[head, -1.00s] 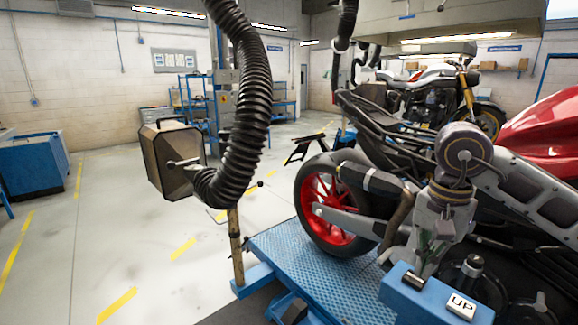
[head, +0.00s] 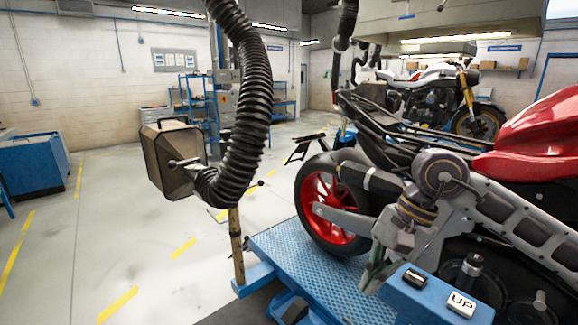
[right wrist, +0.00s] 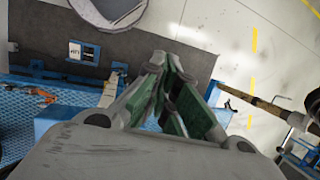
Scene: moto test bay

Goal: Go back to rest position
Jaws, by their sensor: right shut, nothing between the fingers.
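My right gripper (head: 372,280) hangs at the lower right of the head view, beside the left end of the blue control box with the UP button (head: 460,304). Its fingers point down and look closed and empty. Whether it touches the box is hard to tell. In the right wrist view, my right gripper (right wrist: 168,72) shows green inner pads, with nothing held between them. My right arm reaches in from the right, in front of the motorcycle (head: 345,215). My left gripper is not in view.
The motorcycle with a red rear wheel stands on the blue lift platform (head: 296,258). A black ribbed hose (head: 250,110) with a tan box-shaped nozzle (head: 172,165) hangs left of it. A blue cabinet (head: 30,165) stands far left. The floor between is clear.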

